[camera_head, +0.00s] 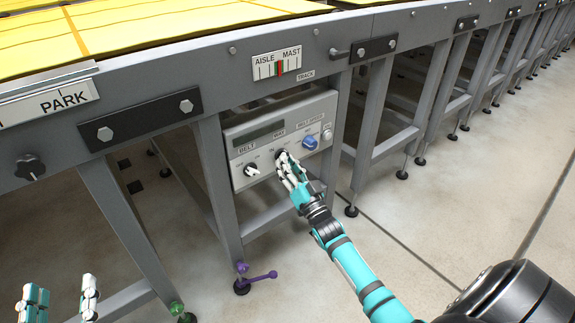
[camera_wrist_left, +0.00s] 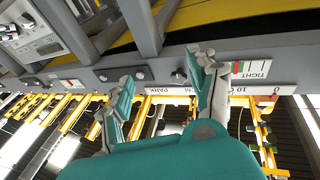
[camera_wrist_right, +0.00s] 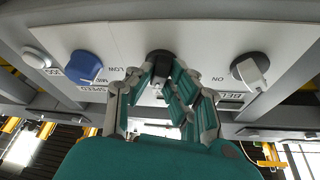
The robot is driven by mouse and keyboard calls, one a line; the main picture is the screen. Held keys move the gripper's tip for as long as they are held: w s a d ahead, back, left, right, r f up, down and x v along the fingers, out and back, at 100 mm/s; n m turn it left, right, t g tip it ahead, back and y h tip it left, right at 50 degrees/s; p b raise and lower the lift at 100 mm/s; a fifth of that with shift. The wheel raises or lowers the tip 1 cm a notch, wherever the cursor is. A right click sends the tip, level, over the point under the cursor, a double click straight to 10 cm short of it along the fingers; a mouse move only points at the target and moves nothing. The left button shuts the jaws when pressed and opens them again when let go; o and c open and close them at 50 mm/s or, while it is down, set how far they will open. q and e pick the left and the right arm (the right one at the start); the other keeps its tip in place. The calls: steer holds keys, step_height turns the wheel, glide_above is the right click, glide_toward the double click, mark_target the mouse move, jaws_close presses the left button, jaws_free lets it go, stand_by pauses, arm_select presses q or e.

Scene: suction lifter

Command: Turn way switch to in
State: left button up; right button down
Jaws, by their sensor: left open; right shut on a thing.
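The grey control box (camera_head: 243,183) hangs under the conveyor frame and carries the WAY switch (camera_wrist_right: 159,57), a dark round knob between the BELT switch and the blue knob. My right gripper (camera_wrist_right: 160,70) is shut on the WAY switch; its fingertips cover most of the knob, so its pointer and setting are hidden. In the head view my right gripper (camera_head: 287,165) reaches the box from the lower right. My left gripper (camera_head: 60,300) is open and empty at the lower left, away from the box.
The BELT switch (camera_head: 251,169) has a pale lever. The blue speed knob (camera_head: 310,142) and a pale JOG button (camera_head: 327,134) are to the right. The AISLE–MAST gauge (camera_head: 277,64) is on the beam above. A purple lever (camera_head: 262,276) stands at a leg's foot. Open floor lies at the right.

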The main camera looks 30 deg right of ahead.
arm_select(q)
steer(key=shift+a+f+g+y+p, duration=0.2)
steer(key=shift+f+g+y+p, duration=0.25)
steer(key=shift+f+g, duration=0.8)
arm_select(e)
steer(key=shift+d+r+n+g+y, duration=0.15)
steer(key=shift+n+g+y, duration=0.25)
steer(key=shift+n+y, duration=1.95)
steer(key=shift+d+f+n+g+y, duration=0.15)
steer(key=shift+n+g+y, duration=0.4)
steer(key=shift+n, duration=3.3)
steer(key=shift+d+r+n+g+y, duration=0.2)
steer(key=shift+n+y, duration=1.5)
steer(key=shift+n, duration=1.4)
arm_select(q)
steer(key=shift+f+t, duration=0.25)
steer(key=shift+f, duration=0.1)
arm_select(e)
steer(key=shift+f, duration=0.1)
steer(key=c, duration=1.3)
jaws_free()
steer(key=v, duration=1.2)
